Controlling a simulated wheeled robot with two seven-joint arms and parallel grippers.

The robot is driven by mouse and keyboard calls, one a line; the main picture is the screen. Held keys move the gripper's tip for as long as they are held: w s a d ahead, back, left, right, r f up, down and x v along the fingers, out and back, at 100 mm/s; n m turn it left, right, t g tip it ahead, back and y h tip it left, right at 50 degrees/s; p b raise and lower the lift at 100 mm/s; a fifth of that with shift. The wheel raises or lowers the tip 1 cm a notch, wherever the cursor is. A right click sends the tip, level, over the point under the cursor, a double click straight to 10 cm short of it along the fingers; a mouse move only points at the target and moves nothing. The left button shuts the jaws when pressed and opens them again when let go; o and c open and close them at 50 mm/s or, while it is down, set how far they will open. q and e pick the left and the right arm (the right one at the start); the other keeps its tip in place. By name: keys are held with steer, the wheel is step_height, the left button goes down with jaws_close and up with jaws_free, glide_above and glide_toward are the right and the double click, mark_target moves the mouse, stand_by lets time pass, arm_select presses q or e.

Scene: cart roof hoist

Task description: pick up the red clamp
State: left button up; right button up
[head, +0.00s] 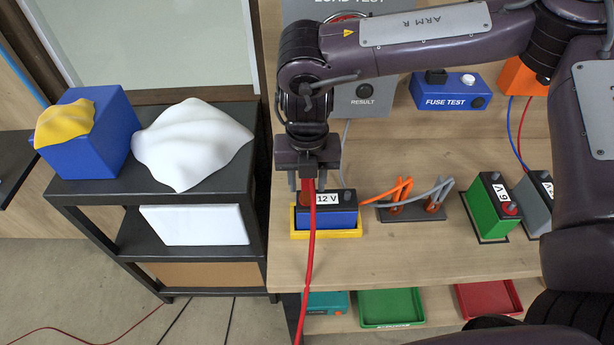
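The red clamp (309,184) is at my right gripper, mostly hidden by it, just above the blue 12 V battery (338,217). A red cable runs from there down past the battery and the table's front edge. My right gripper (308,184) points down over the left end of the battery. Its fingertips are on either side of the red piece. I cannot tell whether they press on it or stand apart from it, nor whether the clamp touches the battery terminal. My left gripper is out of view.
The battery sits in a yellow tray (299,234). To its right are a dark holder (414,215) with orange and grey clamps, and a green 6 V battery (488,212). A blue fuse tester (447,91) stands behind. A black shelf (190,190) with cloth-covered things is at the left.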

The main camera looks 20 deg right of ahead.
jaws_close()
steer(key=shift+w, duration=0.1)
steer(key=shift+r, duration=0.5)
step_height(320, 180, up, 7)
steer(key=shift+r+b, duration=0.1)
steer(key=shift+b, duration=0.65)
step_height(320, 180, up, 12)
steer(key=p, duration=0.1)
steer(key=shift+p, duration=0.3)
steer(key=shift+p, duration=0.4)
